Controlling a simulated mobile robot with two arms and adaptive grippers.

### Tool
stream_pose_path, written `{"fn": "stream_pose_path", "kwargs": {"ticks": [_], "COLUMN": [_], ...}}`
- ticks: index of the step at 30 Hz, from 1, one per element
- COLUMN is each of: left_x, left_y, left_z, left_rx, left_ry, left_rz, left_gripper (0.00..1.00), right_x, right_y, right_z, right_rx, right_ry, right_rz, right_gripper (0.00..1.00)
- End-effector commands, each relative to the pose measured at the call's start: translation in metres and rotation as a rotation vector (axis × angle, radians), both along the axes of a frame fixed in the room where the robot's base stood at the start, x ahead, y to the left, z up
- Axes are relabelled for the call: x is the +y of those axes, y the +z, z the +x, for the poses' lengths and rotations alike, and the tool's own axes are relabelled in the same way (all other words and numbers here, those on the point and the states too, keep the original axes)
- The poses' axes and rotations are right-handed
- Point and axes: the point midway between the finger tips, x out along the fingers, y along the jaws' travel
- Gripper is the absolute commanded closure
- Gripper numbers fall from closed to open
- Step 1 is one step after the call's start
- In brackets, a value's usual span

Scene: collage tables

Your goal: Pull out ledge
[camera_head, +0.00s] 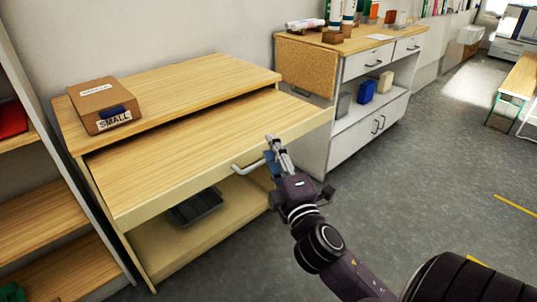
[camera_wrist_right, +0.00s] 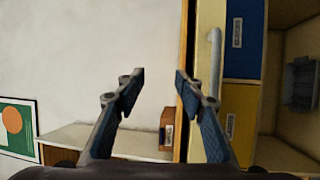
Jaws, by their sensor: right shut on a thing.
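The wooden ledge (camera_head: 205,140) sticks out well beyond the desk top above it. Its front carries a pale bar handle (camera_head: 247,166), which also shows in the wrist view (camera_wrist_right: 215,62). My left gripper is out of view.
A cardboard box (camera_head: 104,104) marked SMALL sits on the desk top. A dark tray (camera_head: 195,207) lies on the shelf below the ledge. A white cabinet (camera_head: 362,122) stands to the right, close to the ledge's right end. The grey floor (camera_head: 430,170) in front is open.

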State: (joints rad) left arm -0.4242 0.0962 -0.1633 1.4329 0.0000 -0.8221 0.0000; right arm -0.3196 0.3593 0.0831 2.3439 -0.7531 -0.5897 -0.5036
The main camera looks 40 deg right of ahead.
Motion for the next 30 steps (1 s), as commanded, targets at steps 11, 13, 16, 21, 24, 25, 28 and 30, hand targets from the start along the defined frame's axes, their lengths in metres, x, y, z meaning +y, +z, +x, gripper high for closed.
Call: {"fn": "stream_pose_path", "kwargs": {"ticks": [11, 13, 16, 21, 24, 25, 28, 30], "left_x": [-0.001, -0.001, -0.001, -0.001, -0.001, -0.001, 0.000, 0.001], "left_y": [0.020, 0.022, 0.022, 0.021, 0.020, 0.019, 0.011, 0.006], "left_z": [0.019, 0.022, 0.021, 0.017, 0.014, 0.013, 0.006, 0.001], "left_rx": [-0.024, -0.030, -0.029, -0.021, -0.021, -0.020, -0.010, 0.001], "left_ry": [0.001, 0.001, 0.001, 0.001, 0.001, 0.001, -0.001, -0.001], "left_rz": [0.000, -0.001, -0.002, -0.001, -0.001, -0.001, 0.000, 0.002], "left_gripper": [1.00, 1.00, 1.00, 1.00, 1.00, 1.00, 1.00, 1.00], "right_x": [0.007, 0.007, 0.007, 0.007, 0.007, 0.007, 0.007, 0.007], "right_y": [-0.014, -0.014, -0.014, -0.015, -0.015, -0.015, -0.015, -0.016], "right_z": [-0.021, -0.022, -0.022, -0.022, -0.022, -0.022, -0.022, -0.022], "right_rx": [0.018, 0.018, 0.019, 0.021, 0.022, 0.022, 0.022, 0.022], "right_ry": [-0.001, -0.001, -0.001, -0.002, -0.002, -0.003, -0.002, -0.002], "right_rz": [0.009, 0.009, 0.009, 0.010, 0.010, 0.010, 0.010, 0.009], "right_gripper": [0.73, 0.73, 0.73, 0.73, 0.73, 0.73, 0.73, 0.73]}}
